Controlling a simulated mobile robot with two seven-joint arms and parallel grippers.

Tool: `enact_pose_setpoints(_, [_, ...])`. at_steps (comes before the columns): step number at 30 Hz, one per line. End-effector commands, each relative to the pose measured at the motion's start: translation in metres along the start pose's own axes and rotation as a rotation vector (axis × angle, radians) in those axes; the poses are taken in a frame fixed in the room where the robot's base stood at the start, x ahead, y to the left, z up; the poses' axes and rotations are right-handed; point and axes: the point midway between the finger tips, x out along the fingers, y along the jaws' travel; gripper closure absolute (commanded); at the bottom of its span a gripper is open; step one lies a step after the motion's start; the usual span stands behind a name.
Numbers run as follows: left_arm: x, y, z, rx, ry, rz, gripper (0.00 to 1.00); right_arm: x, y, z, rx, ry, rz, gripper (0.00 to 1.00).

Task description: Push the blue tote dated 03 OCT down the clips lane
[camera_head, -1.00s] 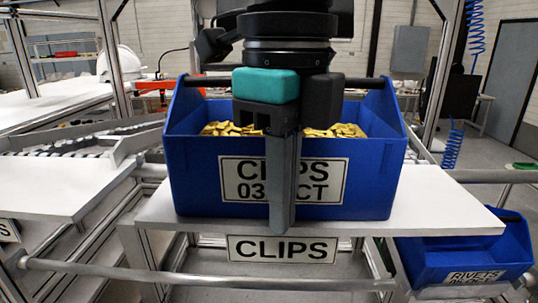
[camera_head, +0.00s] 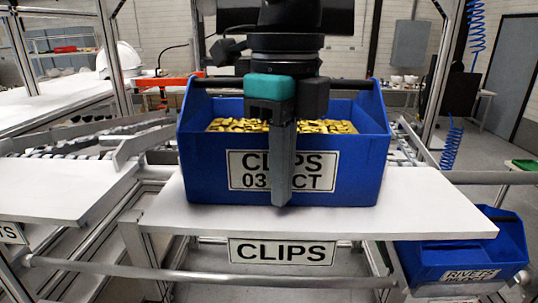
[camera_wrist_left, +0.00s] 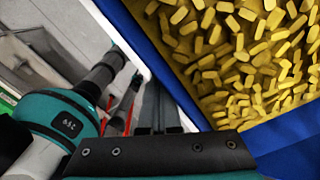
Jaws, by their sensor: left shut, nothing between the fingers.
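The blue tote (camera_head: 340,180) stands upright on the white board of the clips lane (camera_head: 420,205). Its front label reads CLIPS and 03, with OCT partly hidden behind my gripper. Yellow clips fill it, and they also show in the left wrist view (camera_wrist_left: 250,60). My left gripper (camera_head: 280,200) is shut and empty, its fingers pointing down in front of the tote's near wall, at the label. In the wrist view the fingers lie close along the blue wall; I cannot tell whether they touch. My right gripper is not in view.
A CLIPS sign (camera_head: 282,252) hangs at the lane's front edge, above a grey rail (camera_head: 200,277). A second blue tote labelled RIVETS (camera_head: 470,255) sits lower at the right. Another white lane board (camera_head: 60,190) lies at the left. White board is bare in front of the tote.

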Motion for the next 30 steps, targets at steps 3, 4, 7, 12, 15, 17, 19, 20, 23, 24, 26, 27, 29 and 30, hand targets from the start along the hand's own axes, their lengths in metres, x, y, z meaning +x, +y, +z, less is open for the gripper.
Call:
enact_pose_setpoints(3, [-0.001,-0.007,0.004,0.0,0.0,0.0,1.0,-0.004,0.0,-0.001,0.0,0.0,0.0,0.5])
enact_pose_setpoints(4, [-0.001,-0.009,0.004,0.0,0.0,0.0,1.0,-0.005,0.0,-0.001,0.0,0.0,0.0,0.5])
enact_pose_setpoints(7, [-0.001,-0.014,0.007,0.0,0.0,0.001,1.0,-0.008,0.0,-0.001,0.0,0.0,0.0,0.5])
enact_pose_setpoints(12, [-0.001,-0.022,0.013,0.0,0.0,0.0,1.0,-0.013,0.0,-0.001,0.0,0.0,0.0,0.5])
enact_pose_setpoints(15, [-0.001,-0.028,0.016,0.0,0.0,0.0,1.0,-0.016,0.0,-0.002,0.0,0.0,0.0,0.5])
enact_pose_setpoints(17, [-0.001,-0.031,0.017,-0.001,0.001,0.0,1.0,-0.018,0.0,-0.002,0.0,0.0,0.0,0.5])
enact_pose_setpoints(19, [-0.001,-0.034,0.019,-0.001,0.001,0.001,1.0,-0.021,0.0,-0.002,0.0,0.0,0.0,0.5])
enact_pose_setpoints(20, [-0.001,-0.036,0.02,0.0,0.001,0.001,1.0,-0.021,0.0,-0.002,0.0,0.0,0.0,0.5])
enact_pose_setpoints(23, [-0.001,-0.041,0.023,0.0,-0.001,0.0,1.0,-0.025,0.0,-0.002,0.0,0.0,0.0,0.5])
enact_pose_setpoints(24, [-0.001,-0.043,0.025,0.0,-0.001,0.0,1.0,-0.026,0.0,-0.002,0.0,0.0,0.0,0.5])
enact_pose_setpoints(26, [-0.001,-0.046,0.026,-0.001,0.0,0.001,1.0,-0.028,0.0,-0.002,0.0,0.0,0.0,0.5])
enact_pose_setpoints(27, [-0.001,-0.048,0.028,-0.001,0.0,0.0,1.0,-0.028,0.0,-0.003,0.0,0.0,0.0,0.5])
enact_pose_setpoints(29, [-0.001,-0.052,0.029,0.0,0.001,0.0,1.0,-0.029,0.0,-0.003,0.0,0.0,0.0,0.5])
enact_pose_setpoints(30, [-0.001,-0.054,0.03,-0.001,0.001,0.0,1.0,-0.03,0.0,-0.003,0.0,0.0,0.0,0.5])
